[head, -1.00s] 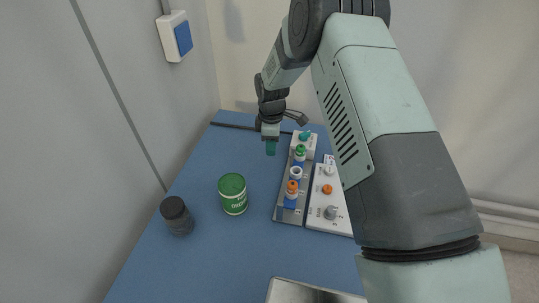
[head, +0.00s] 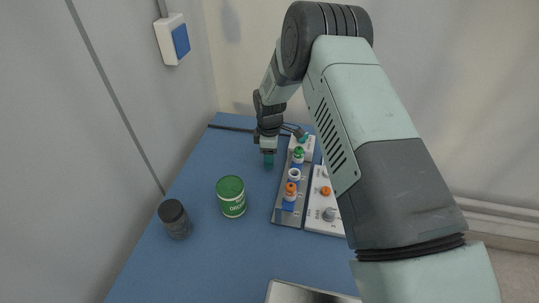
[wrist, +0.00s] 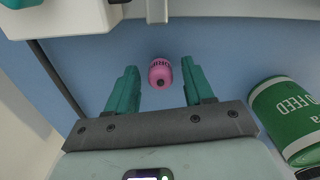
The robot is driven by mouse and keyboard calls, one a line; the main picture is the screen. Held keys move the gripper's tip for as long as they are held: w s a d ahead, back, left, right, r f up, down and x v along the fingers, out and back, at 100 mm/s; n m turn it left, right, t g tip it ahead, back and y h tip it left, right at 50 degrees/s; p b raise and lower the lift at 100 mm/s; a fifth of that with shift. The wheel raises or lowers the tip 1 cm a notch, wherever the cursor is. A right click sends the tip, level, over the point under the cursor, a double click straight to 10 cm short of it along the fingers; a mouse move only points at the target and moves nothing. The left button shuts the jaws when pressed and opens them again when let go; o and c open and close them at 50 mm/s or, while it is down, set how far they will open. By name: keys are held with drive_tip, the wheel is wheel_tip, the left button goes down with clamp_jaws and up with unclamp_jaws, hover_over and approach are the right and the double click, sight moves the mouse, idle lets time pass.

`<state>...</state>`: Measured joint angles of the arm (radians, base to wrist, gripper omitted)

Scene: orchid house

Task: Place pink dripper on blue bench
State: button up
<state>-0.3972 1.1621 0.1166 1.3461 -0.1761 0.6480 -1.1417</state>
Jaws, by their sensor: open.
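The pink dripper (wrist: 160,73) shows in the wrist view against the blue bench (wrist: 220,60), between the tips of my two teal fingers. There is a gap on each side of it, so neither finger touches it. It appears to stand on the bench, seen from above. My gripper (wrist: 159,90) is open. In the head view my gripper (head: 268,161) is low over the far part of the blue bench (head: 190,265), left of the grey rack. The dripper cannot be made out in the head view.
A grey rack (head: 279,216) with several coloured fittings and a white panel (head: 315,212) with knobs stand right of my gripper. A green tin (head: 232,197) and a dark jar (head: 174,219) stand nearer. A metal tray (head: 290,293) lies at the front.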

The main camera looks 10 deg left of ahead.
wheel_tip(320, 180, up, 12)
drive_tip(key=shift+r, duration=0.2)
idle(0.4)
drive_tip(key=s+d+r+m+t, duration=0.1)
drive_tip(key=s+d+r+m, duration=0.2)
drive_tip(key=d+r, duration=0.35)
drive_tip(key=s+d+r+m+t, duration=0.1)
drive_tip(key=s+d+r+m, duration=0.15)
drive_tip(key=r, duration=0.75)
drive_tip(key=s+d+r+m+t, duration=0.1)
drive_tip(key=s+d+r+m, duration=0.2)
drive_tip(key=d+r, duration=0.35)
drive_tip(key=s+d+r+m+t, duration=0.1)
drive_tip(key=s+d+r+m, duration=0.1)
drive_tip(key=s, duration=0.5)
drive_tip(key=s+d+r+m, duration=0.2)
drive_tip(key=s+d+m, duration=0.2)
drive_tip(key=s, duration=0.4)
drive_tip(key=s+d+r+m+t, duration=0.1)
drive_tip(key=s+d+r+m, duration=0.2)
drive_tip(key=s, duration=0.4)
drive_tip(key=shift+s+d+m+t, duration=0.25)
drive_tip(key=shift+d+m, duration=0.2)
drive_tip(key=shift+m, duration=0.5)
